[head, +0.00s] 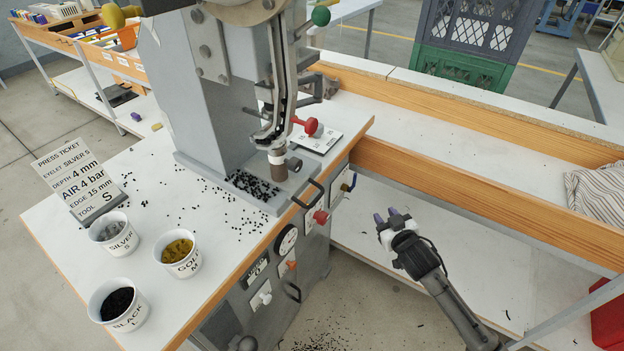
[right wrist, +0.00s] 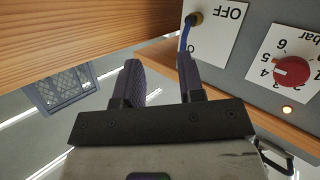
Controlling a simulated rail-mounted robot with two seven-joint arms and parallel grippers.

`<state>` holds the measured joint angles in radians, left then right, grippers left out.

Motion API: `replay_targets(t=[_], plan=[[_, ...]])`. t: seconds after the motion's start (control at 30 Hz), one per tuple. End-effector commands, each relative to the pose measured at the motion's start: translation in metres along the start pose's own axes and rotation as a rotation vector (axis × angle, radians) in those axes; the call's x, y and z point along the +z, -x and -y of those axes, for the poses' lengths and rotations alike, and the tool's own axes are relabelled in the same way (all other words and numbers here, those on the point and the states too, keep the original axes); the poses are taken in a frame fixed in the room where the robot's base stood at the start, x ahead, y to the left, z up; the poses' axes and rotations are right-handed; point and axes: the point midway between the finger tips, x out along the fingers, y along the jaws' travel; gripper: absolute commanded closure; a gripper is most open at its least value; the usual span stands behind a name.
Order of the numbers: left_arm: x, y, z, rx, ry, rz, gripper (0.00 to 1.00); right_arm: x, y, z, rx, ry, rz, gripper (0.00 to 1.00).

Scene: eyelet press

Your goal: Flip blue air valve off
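The blue air valve (head: 350,183) is on the right end of the press's grey front cabinet, under the table edge. In the right wrist view the blue lever (right wrist: 186,35) slants down from a brass pivot beside a white plate reading OFF (right wrist: 222,25). My right gripper (head: 386,215) is in front of the cabinet, to the right of the valve and apart from it in the head view. In the right wrist view my right gripper (right wrist: 158,78) is open with nothing between its fingers. The lever's lower end is partly hidden behind one fingertip. My left gripper is not in view.
A red pressure knob (head: 321,216) sits left of the valve; its numbered dial (right wrist: 292,70) shows in the right wrist view. A wooden table edge (head: 400,165) runs above my right gripper. Cups of eyelets (head: 178,252) stand on the press table. A white lower shelf (head: 480,250) lies behind my arm.

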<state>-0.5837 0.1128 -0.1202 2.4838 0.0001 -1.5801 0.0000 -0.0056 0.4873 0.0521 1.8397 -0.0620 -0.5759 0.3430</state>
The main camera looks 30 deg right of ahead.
Motion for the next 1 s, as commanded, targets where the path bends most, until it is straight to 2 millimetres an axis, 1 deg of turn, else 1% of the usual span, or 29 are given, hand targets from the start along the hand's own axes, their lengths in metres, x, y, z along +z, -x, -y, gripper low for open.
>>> replay_targets(t=[0.1, 0.2, 0.33, 0.47, 0.57, 0.8, 1.0], plan=[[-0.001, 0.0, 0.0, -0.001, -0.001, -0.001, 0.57, -0.019, 0.001, 0.007, -0.052, -0.075, -0.132, 0.64], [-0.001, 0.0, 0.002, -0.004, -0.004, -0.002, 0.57, -0.032, 0.003, 0.012, -0.09, -0.128, -0.211, 0.64], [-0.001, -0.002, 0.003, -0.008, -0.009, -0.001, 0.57, -0.04, 0.004, 0.015, -0.119, -0.185, -0.255, 0.64], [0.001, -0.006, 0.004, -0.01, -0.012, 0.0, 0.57, -0.041, -0.005, 0.017, -0.12, -0.203, -0.253, 0.64], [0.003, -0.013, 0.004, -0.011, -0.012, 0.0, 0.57, -0.044, -0.019, 0.017, -0.119, -0.203, -0.254, 0.64], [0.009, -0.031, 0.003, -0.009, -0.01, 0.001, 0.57, -0.055, -0.061, 0.022, -0.119, -0.202, -0.253, 0.64], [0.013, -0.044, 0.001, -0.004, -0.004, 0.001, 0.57, -0.063, -0.092, 0.025, -0.119, -0.203, -0.251, 0.64]])
